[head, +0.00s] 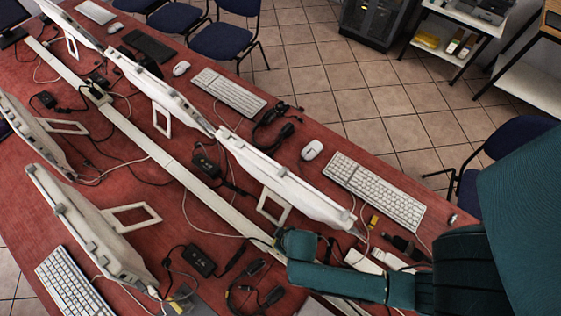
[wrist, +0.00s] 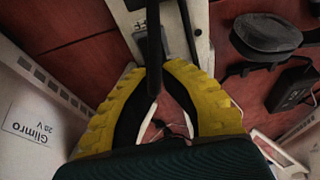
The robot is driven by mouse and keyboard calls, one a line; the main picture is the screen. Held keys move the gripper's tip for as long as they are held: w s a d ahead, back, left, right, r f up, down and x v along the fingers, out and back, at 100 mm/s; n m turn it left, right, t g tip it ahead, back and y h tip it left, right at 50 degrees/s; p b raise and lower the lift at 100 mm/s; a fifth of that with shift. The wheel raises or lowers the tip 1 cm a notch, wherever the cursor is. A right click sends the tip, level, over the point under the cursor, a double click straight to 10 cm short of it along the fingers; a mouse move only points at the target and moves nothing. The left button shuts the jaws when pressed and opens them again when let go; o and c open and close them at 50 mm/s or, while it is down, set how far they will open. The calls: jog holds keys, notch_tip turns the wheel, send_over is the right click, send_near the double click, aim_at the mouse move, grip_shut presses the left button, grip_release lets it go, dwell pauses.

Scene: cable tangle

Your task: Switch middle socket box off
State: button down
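A long pale cable channel (head: 165,160) runs diagonally across the red table between the monitor rows. In the wrist view, a white socket box or channel section (wrist: 203,38) lies beyond my fingertips, with a grey part and black cables over it. I cannot tell which socket box this is, and its switch state is not readable. My gripper (wrist: 155,72) has yellow fingers that arch inward, tips close together, with a black cable between or in front of them. Whether they grip it is unclear. In the head view my teal arm reaches low over the channel, and the fingers are hidden.
A white monitor (head: 285,185) stands close by my arm, and another monitor (head: 85,230) stands at the left. Black adapters (head: 200,260) and loose cables lie around the channel. A dark rounded object (wrist: 265,35) and a black adapter (wrist: 290,90) lie right of my fingers.

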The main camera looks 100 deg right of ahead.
jog(key=shift+r+p, duration=0.8)
jog(key=shift+w+d, duration=0.25)
jog(key=d+p+v, duration=0.1)
jog(key=p+v, duration=0.1)
jog(key=v, duration=0.7)
jog(key=shift+w+r, duration=0.35)
jog(key=shift+r, duration=0.05)
